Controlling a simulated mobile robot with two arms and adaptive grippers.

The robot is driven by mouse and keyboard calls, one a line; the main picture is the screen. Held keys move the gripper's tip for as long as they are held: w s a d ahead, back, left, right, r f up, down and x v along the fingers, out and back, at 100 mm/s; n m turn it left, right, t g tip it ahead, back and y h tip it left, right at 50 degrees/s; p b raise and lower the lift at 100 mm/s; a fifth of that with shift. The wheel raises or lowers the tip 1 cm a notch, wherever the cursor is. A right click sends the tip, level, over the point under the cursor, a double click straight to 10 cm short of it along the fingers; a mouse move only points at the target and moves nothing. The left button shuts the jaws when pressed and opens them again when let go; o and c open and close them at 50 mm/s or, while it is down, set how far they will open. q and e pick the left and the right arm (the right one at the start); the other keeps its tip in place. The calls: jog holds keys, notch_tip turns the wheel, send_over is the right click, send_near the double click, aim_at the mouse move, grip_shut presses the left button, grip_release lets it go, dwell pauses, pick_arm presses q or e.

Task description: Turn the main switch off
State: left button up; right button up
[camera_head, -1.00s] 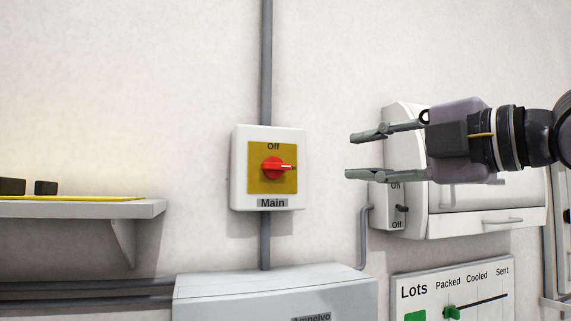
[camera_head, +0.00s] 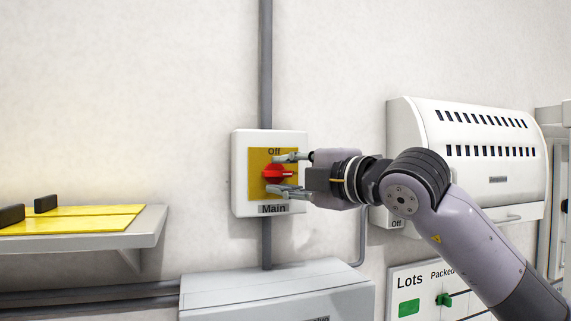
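The main switch is a white box (camera_head: 240,190) on the wall, with a yellow plate (camera_head: 256,162) and a red knob (camera_head: 272,174). "Off" is printed at the top of the plate and "Main" on a label below it. The knob's handle lies sideways, its right end near the gripper. My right gripper (camera_head: 281,173) is open in front of the box, one finger above the knob and one below it. I cannot tell whether the fingers touch the knob. My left gripper is not in view.
A shelf (camera_head: 150,228) with a yellow surface juts out at the left. A grey-white cabinet (camera_head: 215,290) stands below the switch. A vented white unit (camera_head: 420,122) hangs at the right, above a "Lots" board (camera_head: 400,275). A grey conduit (camera_head: 266,60) runs up the wall.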

jog(key=shift+c, duration=0.6)
grip_shut()
jog(key=shift+f, duration=0.1)
